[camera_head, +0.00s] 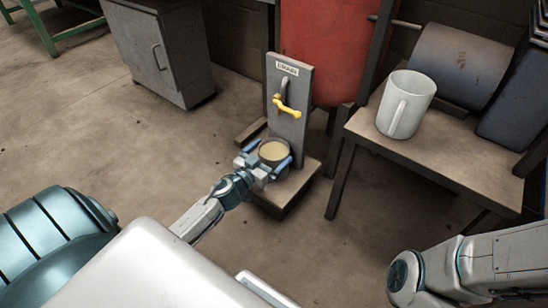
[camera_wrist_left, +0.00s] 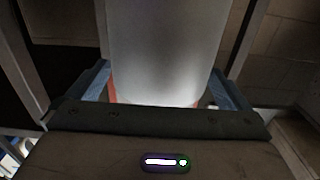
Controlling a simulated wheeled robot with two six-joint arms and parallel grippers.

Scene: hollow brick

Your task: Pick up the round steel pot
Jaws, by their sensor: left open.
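The round steel pot (camera_head: 274,151) stands on the low wooden base of the tap stand, below the yellow tap handle. Its top is open and shows a tan inside. My left gripper (camera_head: 267,157) is open, with its blue fingers on either side of the pot. In the left wrist view a smooth grey surface, likely the pot wall (camera_wrist_left: 168,50), fills the space between the two open fingers (camera_wrist_left: 162,90). I cannot tell whether the fingers touch it. My right arm shows at the lower right, but its gripper is out of view.
The grey tap panel (camera_head: 286,110) with its yellow handle (camera_head: 286,107) rises just behind the pot. A red tank (camera_head: 325,50) stands behind it. On the right, a wooden table (camera_head: 440,165) holds a white mug (camera_head: 406,104). A grey cabinet (camera_head: 160,50) stands at the left; floor nearby is clear.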

